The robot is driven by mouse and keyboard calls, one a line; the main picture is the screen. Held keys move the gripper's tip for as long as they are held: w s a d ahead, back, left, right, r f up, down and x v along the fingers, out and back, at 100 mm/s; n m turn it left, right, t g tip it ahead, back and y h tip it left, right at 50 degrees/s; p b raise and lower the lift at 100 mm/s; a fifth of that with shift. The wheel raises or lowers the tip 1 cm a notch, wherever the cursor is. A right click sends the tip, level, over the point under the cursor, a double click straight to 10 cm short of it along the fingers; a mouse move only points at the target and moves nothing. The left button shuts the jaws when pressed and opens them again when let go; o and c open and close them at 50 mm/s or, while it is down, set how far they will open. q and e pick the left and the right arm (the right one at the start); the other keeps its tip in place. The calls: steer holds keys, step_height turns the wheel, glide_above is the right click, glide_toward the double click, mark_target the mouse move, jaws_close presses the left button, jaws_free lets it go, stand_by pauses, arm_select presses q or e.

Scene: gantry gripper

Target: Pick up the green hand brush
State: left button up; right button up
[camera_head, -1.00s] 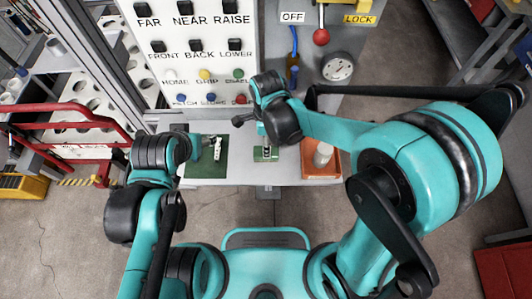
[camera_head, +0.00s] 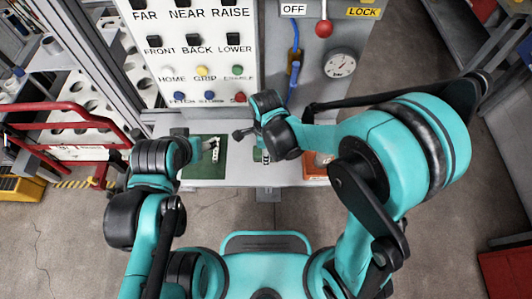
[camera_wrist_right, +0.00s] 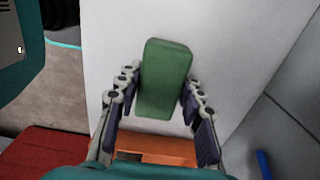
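In the head view only a sliver of the brush (camera_head: 260,156) shows, mostly hidden by my right wrist. My left gripper (camera_head: 213,147) is over the green mat (camera_head: 205,170). Its fingers are small and partly hidden, so its opening is unclear.
The grey shelf (camera_head: 240,175) carries the green mat on the left and an orange tray (camera_head: 314,172) on the right, partly behind my right arm. A panel (camera_head: 195,60) with switches and coloured buttons stands behind. A gauge (camera_head: 341,64) and a red-knobbed lever (camera_head: 324,28) are to its right.

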steer(key=shift+r, duration=0.5)
steer(key=r+p, duration=0.1)
steer(key=r, duration=0.1)
steer(key=r+p, duration=0.1)
steer(key=r, duration=0.1)
steer(key=shift+s+d, duration=0.2)
steer(key=shift+d, duration=0.2)
steer(key=s+d+r+p, duration=0.3)
steer(key=s+d+r, duration=0.2)
steer(key=d, duration=0.4)
steer(key=shift+s+r+p, duration=0.35)
steer(key=shift+r+p, duration=0.05)
steer(key=shift+r, duration=0.1)
steer(key=shift+d, duration=0.1)
